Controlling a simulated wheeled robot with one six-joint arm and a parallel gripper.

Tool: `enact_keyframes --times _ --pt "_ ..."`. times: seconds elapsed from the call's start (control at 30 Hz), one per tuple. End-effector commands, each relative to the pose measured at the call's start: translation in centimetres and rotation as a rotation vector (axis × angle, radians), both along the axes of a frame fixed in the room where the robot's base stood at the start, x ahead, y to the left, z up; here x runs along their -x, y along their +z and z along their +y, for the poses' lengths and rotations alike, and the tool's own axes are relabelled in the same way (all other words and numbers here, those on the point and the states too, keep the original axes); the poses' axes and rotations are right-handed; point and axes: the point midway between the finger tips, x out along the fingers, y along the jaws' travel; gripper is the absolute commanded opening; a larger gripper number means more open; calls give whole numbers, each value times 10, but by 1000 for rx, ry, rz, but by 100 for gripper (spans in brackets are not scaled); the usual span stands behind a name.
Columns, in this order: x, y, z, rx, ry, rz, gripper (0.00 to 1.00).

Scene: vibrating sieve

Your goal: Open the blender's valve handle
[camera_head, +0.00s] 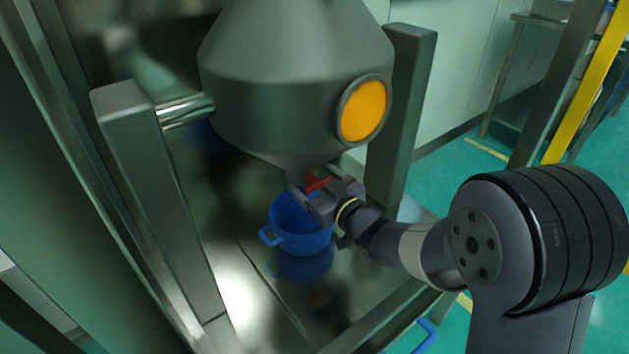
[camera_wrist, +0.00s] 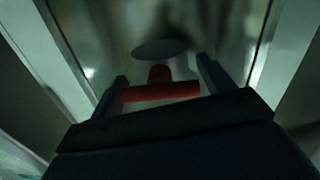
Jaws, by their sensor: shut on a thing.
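The blender (camera_head: 262,105) is a large grey vessel with an orange round window, narrowing to an outlet at its bottom. The red valve handle (camera_head: 319,184) sits at that outlet. In the wrist view the red handle (camera_wrist: 160,92) lies crosswise between the two fingers, with a red stem and a pale round end behind it. My gripper (camera_head: 312,190) is at the outlet and is shut on the handle. In the wrist view my gripper (camera_wrist: 162,85) has one finger at each end of the red bar. The head view partly hides the handle behind my gripper.
A blue bucket (camera_head: 290,240) with side handles stands on the shiny metal surface below the outlet. Grey posts (camera_head: 150,170) flank the blender on the left and right (camera_head: 408,110). Another blue handle (camera_head: 426,336) shows at the bottom edge.

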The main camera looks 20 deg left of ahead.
Motion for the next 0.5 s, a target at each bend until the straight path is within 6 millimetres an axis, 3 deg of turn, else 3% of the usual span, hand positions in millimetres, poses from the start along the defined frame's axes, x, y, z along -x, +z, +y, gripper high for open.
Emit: enact_keyframes --times 0.1,0.5 --pt "0 0 0 0 -1 0 54" --pt "-1 2 -1 -102 -1 198 54"
